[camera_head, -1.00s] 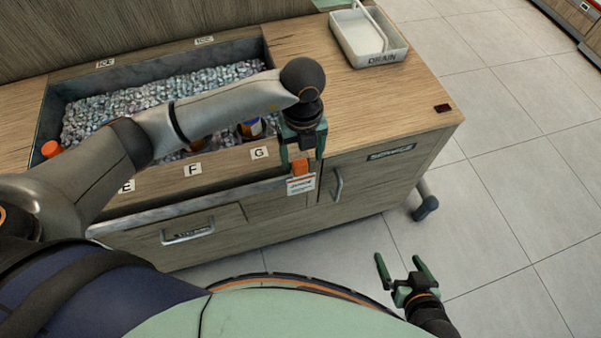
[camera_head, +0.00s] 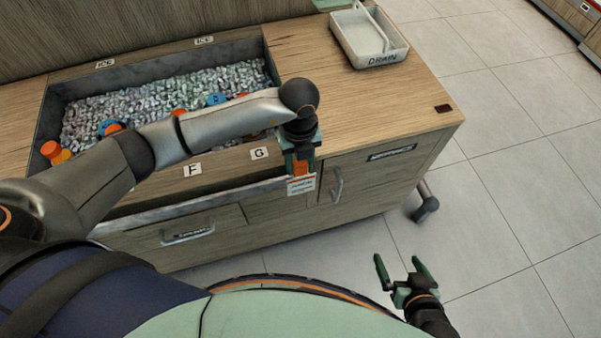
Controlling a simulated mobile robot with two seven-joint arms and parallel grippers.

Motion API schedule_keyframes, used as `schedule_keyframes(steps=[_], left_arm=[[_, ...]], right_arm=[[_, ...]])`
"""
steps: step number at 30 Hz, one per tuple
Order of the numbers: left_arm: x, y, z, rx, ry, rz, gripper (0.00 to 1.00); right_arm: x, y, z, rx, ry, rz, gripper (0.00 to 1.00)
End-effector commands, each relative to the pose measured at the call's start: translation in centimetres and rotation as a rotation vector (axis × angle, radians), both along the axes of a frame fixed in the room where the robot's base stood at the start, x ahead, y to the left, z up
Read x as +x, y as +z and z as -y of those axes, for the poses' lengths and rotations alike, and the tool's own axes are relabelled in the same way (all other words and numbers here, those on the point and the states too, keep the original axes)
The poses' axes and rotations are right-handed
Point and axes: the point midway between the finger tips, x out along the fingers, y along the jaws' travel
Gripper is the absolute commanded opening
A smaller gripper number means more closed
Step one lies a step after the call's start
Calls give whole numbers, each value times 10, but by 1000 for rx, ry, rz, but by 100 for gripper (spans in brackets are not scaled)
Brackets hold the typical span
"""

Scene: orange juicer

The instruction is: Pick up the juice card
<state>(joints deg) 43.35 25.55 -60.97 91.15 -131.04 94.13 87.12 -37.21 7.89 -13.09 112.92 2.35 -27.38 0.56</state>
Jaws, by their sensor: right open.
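The juice card (camera_head: 301,186) is a small white card with an orange upper part. It is at the front face of the wooden counter, below the right end of the ice bin. My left gripper (camera_head: 301,168) points down over it, with its two green fingers closed in on either side of the orange part. The fingers hide some of that part, and I see no clear gap beside it. My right gripper (camera_head: 402,272) is open and empty, low over the floor at the right of the counter.
The ice bin (camera_head: 55,105) holds bottles with orange and blue caps, partly hidden by my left arm. A white drain tray (camera_head: 365,42) stands at the counter's back right. A drawer handle (camera_head: 188,234) and door handle (camera_head: 337,184) stick out in front.

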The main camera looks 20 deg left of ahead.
Motion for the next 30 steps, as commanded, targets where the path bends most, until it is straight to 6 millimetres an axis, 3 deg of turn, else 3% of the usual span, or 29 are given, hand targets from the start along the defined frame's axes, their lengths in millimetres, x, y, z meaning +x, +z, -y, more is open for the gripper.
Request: schedule_keyframes(steps=[1,10,23,30], left_arm=[[0,0,0,0,0,0,32],[0,0,0,0,0,0,0],[0,4,0,-1,0,1,0],[1,33,0,-2,-1,5,0]], right_arm=[[0,0,0,0,1,1,99],[1,1,0,-1,0,3,99],[1,1,1,-1,-1,3,99],[2,5,2,-2,-3,6,99]])
